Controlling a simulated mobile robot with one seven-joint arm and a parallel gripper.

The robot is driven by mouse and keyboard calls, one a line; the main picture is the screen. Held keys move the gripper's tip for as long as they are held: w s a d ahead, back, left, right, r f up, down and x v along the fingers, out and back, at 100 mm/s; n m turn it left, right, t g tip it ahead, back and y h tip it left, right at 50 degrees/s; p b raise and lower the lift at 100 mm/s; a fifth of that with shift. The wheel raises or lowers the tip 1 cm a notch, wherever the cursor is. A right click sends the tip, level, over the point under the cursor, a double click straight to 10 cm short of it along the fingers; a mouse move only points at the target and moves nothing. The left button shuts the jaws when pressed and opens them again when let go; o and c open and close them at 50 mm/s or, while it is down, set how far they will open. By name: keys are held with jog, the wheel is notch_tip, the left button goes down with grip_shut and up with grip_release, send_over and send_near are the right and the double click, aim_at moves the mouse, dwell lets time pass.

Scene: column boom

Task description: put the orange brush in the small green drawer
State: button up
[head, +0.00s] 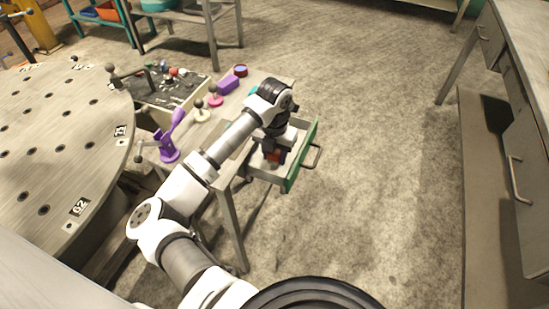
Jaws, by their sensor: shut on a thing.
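The small green drawer (292,176) stands pulled out from the side of a low bench, with its green front and handle facing right. My gripper (271,153) points down inside the drawer's outline, near its middle. It is shut on the orange brush (273,157), of which only a small orange-red patch shows between the dark fingers. The rest of the brush is hidden by my gripper and wrist. I cannot tell whether the brush touches the drawer floor.
A purple stand (169,148), a purple block (228,86) and several small knobbed items sit on the bench to the left. A round perforated table (60,140) fills the left. A grey cabinet (520,150) stands at the right. The floor (390,190) between is clear.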

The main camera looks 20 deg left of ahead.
jog(key=shift+f, duration=1.2)
jog(key=shift+f, duration=0.2)
jog(key=o, duration=1)
jog(key=shift+c, duration=0.2)
jog(key=shift+r, duration=0.1)
notch_tip(320, 180, up, 12)
jog(key=shift+r+b, duration=0.15)
jog(key=shift+b, duration=0.4)
